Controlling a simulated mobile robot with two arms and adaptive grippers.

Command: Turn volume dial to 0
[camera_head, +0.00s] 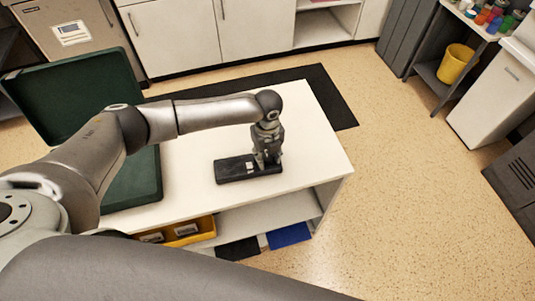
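A flat black device (232,171) lies on the white table top, with a small pale patch on its upper face. No volume dial can be made out on it; it may be too small or hidden behind my gripper. My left gripper (266,163) points down over the right part of the device, at or very close to its surface. Its fingers are small and dark here, so I cannot tell whether they are open or shut or touching a dial. My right gripper is not in view.
The white table (318,146) has bare top to the right of the device. An open dark green case (148,180) stands on its left side. A yellow bin (190,231) sits on the shelf below. Open floor (420,200) lies to the right.

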